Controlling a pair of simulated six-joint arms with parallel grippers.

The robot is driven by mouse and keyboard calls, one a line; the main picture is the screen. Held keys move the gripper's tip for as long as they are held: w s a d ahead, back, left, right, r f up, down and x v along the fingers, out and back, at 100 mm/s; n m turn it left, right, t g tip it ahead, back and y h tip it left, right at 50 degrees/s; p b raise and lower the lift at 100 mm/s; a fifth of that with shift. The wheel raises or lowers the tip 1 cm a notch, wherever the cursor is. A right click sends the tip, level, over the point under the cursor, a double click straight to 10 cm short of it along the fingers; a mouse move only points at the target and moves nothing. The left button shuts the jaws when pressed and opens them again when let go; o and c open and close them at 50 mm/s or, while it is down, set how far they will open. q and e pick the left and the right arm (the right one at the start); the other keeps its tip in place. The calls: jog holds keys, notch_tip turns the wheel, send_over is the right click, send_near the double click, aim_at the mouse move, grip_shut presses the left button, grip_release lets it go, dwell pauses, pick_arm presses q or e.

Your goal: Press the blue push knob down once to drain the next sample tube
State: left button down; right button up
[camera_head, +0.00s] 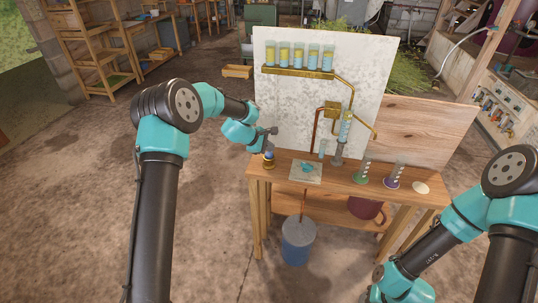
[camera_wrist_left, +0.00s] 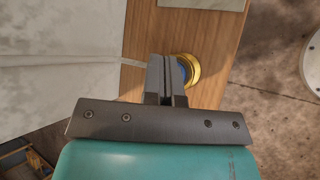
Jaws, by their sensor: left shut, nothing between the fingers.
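The blue push knob (camera_head: 268,153) sits in a brass base at the left end of the wooden bench (camera_head: 340,181). My left gripper (camera_head: 272,131) is shut and empty, just above the knob. In the left wrist view, the shut fingers (camera_wrist_left: 166,75) overlap the brass ring (camera_wrist_left: 193,70), with part of the blue knob (camera_wrist_left: 183,72) showing beside them. I cannot tell whether they touch. Several sample tubes (camera_head: 299,55) with yellow and blue liquid stand on a brass rack on the upright board. My right gripper (camera_head: 376,277) is low at the bottom, and its fingers are unclear.
A grey plate (camera_head: 305,172) with a teal mark lies right of the knob. A glass column (camera_head: 345,128), a green-based cylinder (camera_head: 361,171) and a purple-based cylinder (camera_head: 394,177) stand along the bench. A blue-grey bin (camera_head: 297,246) stands on the floor in front.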

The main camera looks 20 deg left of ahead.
aim_at(269, 155)
pick_arm(q)
jog(key=shift+f, duration=0.1)
dwell(0.6)
jog(key=shift+f, duration=0.35)
jog(key=shift+f, duration=0.45)
dwell(0.8)
jog(key=shift+r, duration=0.9)
jog(key=shift+r, duration=0.1)
jog(key=shift+r, duration=2.4)
